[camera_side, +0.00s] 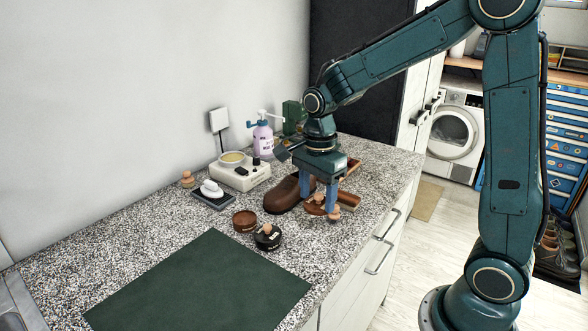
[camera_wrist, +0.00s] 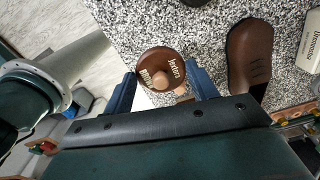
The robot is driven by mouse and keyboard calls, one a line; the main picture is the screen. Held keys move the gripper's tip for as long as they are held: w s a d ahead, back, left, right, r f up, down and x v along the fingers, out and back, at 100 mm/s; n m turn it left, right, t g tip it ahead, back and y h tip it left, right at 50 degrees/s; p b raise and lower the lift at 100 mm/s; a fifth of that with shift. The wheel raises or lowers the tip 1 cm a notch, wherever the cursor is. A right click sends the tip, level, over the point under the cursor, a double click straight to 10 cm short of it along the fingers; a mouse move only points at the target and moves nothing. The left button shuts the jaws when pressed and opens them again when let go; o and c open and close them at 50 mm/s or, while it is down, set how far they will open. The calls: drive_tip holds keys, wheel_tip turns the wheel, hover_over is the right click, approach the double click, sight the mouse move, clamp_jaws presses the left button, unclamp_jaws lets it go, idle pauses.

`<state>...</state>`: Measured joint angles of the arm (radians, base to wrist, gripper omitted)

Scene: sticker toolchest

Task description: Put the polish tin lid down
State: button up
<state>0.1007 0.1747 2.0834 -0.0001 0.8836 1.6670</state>
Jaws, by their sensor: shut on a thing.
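The polish tin lid (camera_wrist: 153,62) is a round brown disc with pale lettering and a wooden knob, in the wrist view. My gripper (camera_wrist: 163,92) has its two blue fingers on either side of it and is shut on it. In the side view my gripper (camera_side: 319,208) points down near the counter's front edge, with the brown lid (camera_side: 314,209) low between the fingers. I cannot tell whether the lid touches the counter. An open brown tin (camera_side: 245,221) stands to the left, beside a black tin with a wooden knob (camera_side: 268,238).
A brown shoe (camera_side: 285,194) lies just left of my gripper. Behind are a white appliance with a bowl (camera_side: 240,174), a purple pump bottle (camera_side: 263,140) and a white-topped item on a dark pad (camera_side: 211,192). A dark green mat (camera_side: 200,290) lies clear in front left.

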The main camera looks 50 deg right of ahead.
hover_over(315, 242)
wheel_tip(315, 242, down, 6)
drive_tip(key=shift+f, duration=0.1)
drive_tip(key=shift+f, duration=2.1)
drive_tip(key=shift+f, duration=0.2)
drive_tip(key=o, duration=0.9)
drive_tip(key=shift+o, duration=0.2)
drive_tip(key=shift+r, duration=0.25)
wheel_tip(315, 242, up, 12)
drive_tip(key=shift+f, duration=0.1)
